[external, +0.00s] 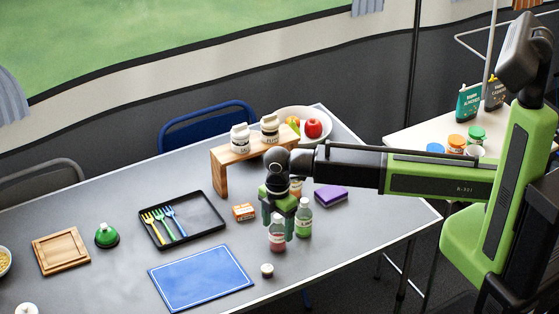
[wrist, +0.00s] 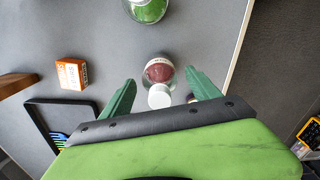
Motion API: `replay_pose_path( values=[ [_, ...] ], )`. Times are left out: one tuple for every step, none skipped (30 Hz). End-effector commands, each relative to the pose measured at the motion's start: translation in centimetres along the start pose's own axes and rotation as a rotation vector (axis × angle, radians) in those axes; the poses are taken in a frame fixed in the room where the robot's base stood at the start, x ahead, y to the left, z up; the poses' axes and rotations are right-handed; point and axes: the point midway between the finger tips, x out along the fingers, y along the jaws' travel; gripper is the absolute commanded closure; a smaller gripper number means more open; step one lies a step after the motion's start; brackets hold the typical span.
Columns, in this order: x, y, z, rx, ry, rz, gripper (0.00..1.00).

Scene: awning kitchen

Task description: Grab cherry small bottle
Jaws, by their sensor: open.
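The cherry small bottle (external: 277,240), clear with red contents and a white cap, stands upright on the grey table. In the wrist view the bottle (wrist: 159,73) sits between my fingertips, with a gap on each side. My gripper (external: 280,215) points down over it and is open; its two green fingers also show in the wrist view (wrist: 160,82). The fingers partly hide the bottle in the external view. A similar bottle with green contents (external: 304,222) stands just to its right and shows at the top of the wrist view (wrist: 149,9).
A purple sponge (external: 331,196) and an orange box (external: 243,211) lie nearby. A small dark jar (external: 267,270) stands in front. A black tray (external: 205,232) with forks and a blue board (external: 200,281) are left. A wooden stand (external: 220,175) is behind.

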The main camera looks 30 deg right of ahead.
Motion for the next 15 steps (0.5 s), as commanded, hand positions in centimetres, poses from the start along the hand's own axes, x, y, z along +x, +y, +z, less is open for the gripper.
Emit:
replay_pose_path(
  values=[
    [0.93, -0.01, -0.01, 0.000, 0.001, 0.000, 0.29],
    [0.89, -0.01, -0.01, 0.000, 0.001, 0.000, 0.29],
    [0.75, 0.00, -0.01, 0.000, 0.001, 0.000, 0.29],
    [0.63, 0.00, -0.01, 0.000, 0.001, 0.000, 0.29],
    [0.55, 0.00, -0.01, 0.000, 0.001, 0.000, 0.29],
    [0.53, 0.00, -0.01, 0.000, 0.001, 0.000, 0.29],
    [0.52, 0.00, -0.01, 0.000, 0.001, 0.000, 0.29],
    [0.52, 0.00, -0.01, 0.000, 0.001, 0.000, 0.32],
    [0.51, 0.00, -0.01, 0.000, 0.001, 0.000, 0.37],
    [0.51, 0.00, -0.01, 0.000, 0.001, 0.000, 0.41],
    [0.51, 0.00, -0.01, 0.000, 0.001, 0.000, 0.45],
    [0.51, 0.00, -0.01, 0.000, 0.001, 0.000, 0.50],
    [0.51, 0.00, -0.01, 0.000, 0.001, 0.000, 0.54],
    [0.51, 0.00, -0.01, 0.000, 0.001, 0.000, 0.58],
    [0.51, 0.00, 0.00, 0.000, 0.001, 0.000, 0.63]
  ],
)
